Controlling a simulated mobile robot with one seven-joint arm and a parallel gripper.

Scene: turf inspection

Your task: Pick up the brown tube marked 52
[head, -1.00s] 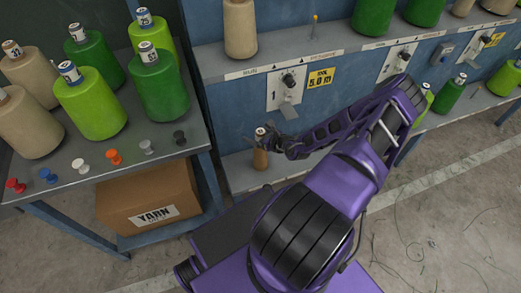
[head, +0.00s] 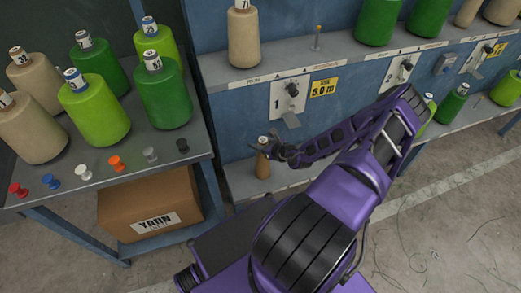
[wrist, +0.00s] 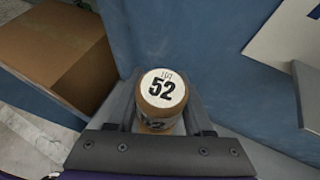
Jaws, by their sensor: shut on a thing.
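The brown tube marked 52 (head: 262,165) stands upright at the lower shelf of the blue machine in the head view. Whether its base touches the shelf is not clear. In the wrist view its round white top with a black 52 (wrist: 163,88) faces the camera, with brown tube below. My gripper (head: 270,152) is at the upper part of the tube. In the wrist view my gripper's fingers (wrist: 162,105) are on both sides of the tube, shut on it. The tube's lower part is hidden in the wrist view.
A lower shelf (head: 240,184) runs under the tube. Above are a control panel (head: 290,97) and an upper shelf (head: 275,72) with a beige cone (head: 243,38). At left, a table (head: 130,148) holds several cones and pegs, with a yarn carton (head: 150,190) below.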

